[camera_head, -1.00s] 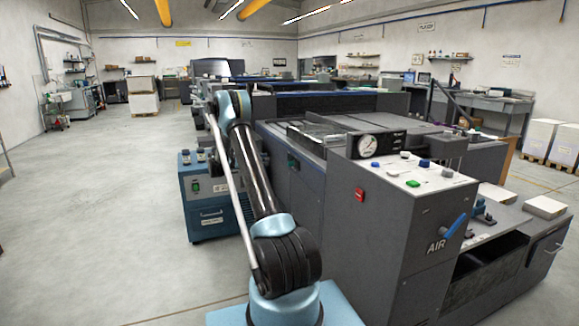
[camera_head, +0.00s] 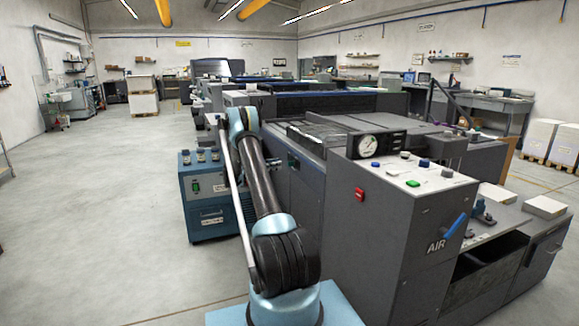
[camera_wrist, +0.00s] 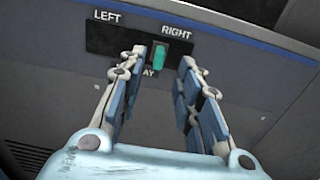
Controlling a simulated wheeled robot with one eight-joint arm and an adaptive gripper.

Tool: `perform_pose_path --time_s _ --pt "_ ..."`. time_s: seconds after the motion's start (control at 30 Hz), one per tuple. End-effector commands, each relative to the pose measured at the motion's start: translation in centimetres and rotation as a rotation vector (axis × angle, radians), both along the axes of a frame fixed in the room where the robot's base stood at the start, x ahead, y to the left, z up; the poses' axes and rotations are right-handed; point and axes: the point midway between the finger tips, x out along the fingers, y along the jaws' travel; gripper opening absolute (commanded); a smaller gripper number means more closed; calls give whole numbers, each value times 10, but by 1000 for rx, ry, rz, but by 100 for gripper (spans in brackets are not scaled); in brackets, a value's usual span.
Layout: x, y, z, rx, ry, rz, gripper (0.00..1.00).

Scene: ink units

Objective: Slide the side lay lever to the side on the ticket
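The side lay lever (camera_wrist: 159,56) is a small green tab on a black plate (camera_wrist: 118,31) in the wrist view. The plate has the white words LEFT and RIGHT, and a partly covered word ending in "AY" below. The lever stands toward the RIGHT end, under that word. My gripper (camera_wrist: 164,57) is open, with one finger on each side of the lever. A gap shows between the lever and the right finger; the left fingertip is closer, and I cannot tell whether it touches. The left finger covers part of the plate. No ticket is readable in either view.
The plate is on a grey machine face with a blue stripe (camera_wrist: 235,47). In the head view, the grey AIR console (camera_head: 390,215) stands right of my arm and a blue cabinet (camera_head: 207,215) stands left of it. The floor at left is open.

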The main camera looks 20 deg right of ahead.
Motion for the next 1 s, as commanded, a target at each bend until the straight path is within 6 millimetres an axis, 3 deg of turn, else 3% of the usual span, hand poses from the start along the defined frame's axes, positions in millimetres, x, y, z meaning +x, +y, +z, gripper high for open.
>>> perform_pose_path --time_s 0.2,0.5,0.97,1.0 --pt "1 -41 0 0 0 -2 32" --pt "3 -80 0 0 0 -1 32" --pt "3 -90 0 0 0 0 32" --pt "3 -89 0 0 0 0 23"
